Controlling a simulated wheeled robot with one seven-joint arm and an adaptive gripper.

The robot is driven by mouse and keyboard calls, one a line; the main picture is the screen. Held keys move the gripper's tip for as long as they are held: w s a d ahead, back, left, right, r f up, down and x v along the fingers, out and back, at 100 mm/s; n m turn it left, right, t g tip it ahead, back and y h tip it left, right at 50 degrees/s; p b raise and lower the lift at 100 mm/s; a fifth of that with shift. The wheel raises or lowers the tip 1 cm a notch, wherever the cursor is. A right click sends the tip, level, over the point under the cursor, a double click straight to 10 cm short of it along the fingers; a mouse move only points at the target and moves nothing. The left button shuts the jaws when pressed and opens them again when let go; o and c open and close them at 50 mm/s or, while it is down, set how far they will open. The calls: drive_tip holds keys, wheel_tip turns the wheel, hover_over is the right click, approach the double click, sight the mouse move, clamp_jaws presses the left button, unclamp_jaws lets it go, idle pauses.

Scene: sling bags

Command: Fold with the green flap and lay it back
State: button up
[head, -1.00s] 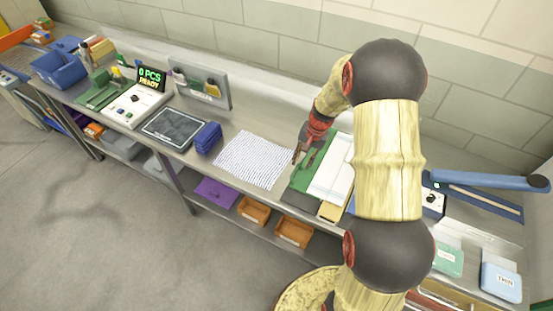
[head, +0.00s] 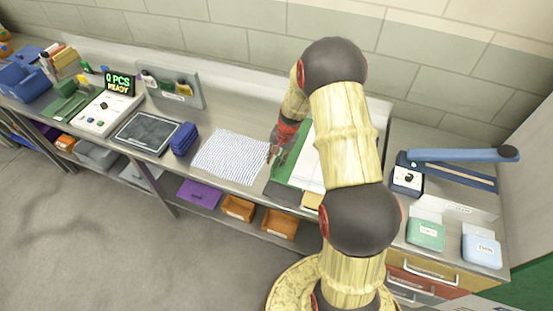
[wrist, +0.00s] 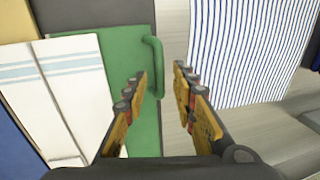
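The green flap (head: 283,172) lies flat on the bench, and shows large in the wrist view (wrist: 120,60). A green bar handle (wrist: 153,66) runs along its edge on the striped-cloth side. A white cloth with pale blue stripes (wrist: 62,85) lies over part of the flap; it is partly behind my arm in the head view (head: 305,165). My gripper (wrist: 161,76) is open and empty, its fingers apart with the handle between them in the picture. I cannot tell whether the fingers touch it or are above it.
A blue-and-white striped cloth (head: 232,157) lies flat beside the flap. A blue folded stack (head: 184,138), a dark slate panel (head: 147,132) and a counter box reading "0 PCS READY" (head: 107,112) are further left. A blue-armed press (head: 460,155) and green (head: 426,233) and blue (head: 481,249) packs are right.

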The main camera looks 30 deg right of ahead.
drive_tip(key=shift+c, duration=0.6)
clamp_jaws()
